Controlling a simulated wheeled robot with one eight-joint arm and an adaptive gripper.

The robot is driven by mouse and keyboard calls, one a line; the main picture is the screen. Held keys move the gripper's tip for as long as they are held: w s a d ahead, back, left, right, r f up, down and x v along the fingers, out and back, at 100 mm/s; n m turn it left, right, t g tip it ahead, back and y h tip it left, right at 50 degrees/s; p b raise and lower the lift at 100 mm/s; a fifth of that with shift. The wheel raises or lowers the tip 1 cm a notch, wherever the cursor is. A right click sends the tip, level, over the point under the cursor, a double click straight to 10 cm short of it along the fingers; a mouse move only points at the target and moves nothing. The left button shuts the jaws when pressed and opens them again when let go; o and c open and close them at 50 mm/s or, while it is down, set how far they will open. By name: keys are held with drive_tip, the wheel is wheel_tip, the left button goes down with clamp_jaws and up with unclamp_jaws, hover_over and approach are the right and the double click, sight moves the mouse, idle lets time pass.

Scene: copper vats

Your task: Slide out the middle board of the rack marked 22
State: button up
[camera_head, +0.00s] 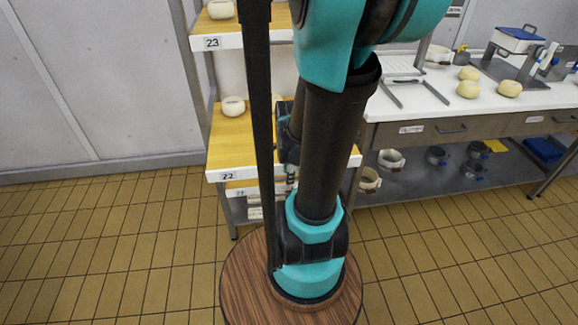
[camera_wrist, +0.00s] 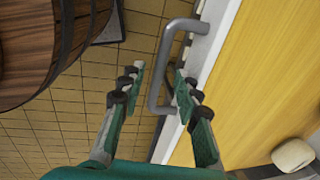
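The rack marked 22 shows in the head view as a yellow wooden board (camera_head: 232,140) with a white front edge bearing the label 22 (camera_head: 228,176). A pale round cheese (camera_head: 233,106) sits on it. In the wrist view, the yellow board (camera_wrist: 265,70) fills the right side, and a grey bar handle (camera_wrist: 158,82) stands out from its white front edge (camera_wrist: 213,45). My gripper (camera_wrist: 158,84) is open, with one finger on each side of the handle. Neither finger is clearly seen pressing on it. In the head view my arm hides most of the gripper and the board's right part.
A board marked 23 (camera_head: 212,43) is above, and one marked 21 (camera_head: 241,192) is close below. A steel table (camera_head: 415,105) with cheeses and a lidded box (camera_head: 517,40) stands to the right. The tiled floor at left is clear.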

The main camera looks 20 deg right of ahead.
wheel_tip(320, 180, up, 12)
drive_tip(key=s, duration=0.2)
drive_tip(key=shift+a+f, duration=0.15)
drive_tip(key=shift+a, duration=0.15)
idle(0.4)
drive_tip(key=shift+s, duration=0.15)
